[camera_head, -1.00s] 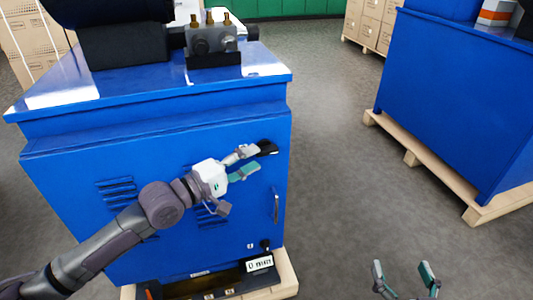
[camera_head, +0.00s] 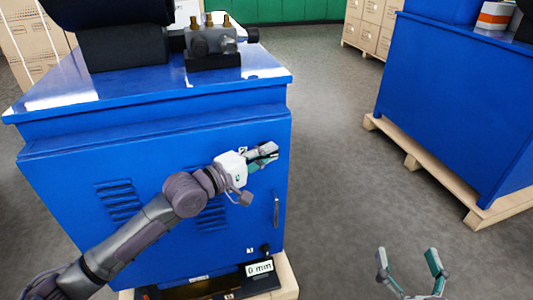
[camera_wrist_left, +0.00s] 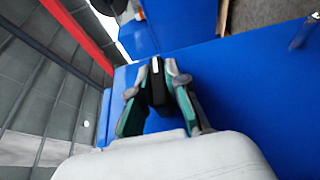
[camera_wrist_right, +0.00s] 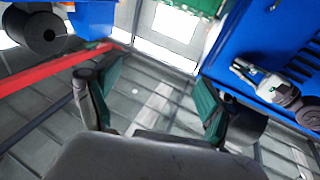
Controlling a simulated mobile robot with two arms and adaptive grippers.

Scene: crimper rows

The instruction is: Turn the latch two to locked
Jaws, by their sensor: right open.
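Latch two is a black handle high on the right side of the blue cabinet door (camera_head: 80,180), beside a small label "2" (camera_head: 243,150). In the head view my left gripper (camera_head: 264,152) is at the latch and mostly covers it. In the left wrist view the black latch two (camera_wrist_left: 157,88) stands between the left gripper's two fingers, which look closed against its sides. The latch's exact angle is hard to tell. My right gripper (camera_head: 407,254) is open and empty over the floor, to the right of the cabinet.
Latch one (camera_head: 265,247), a small black knob, sits low on the door near a label "1" and a "0 mm" display (camera_head: 259,268). A vertical door handle (camera_head: 276,208) is below my left gripper. A second blue cabinet (camera_head: 450,100) stands on a pallet at right. Grey floor between is clear.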

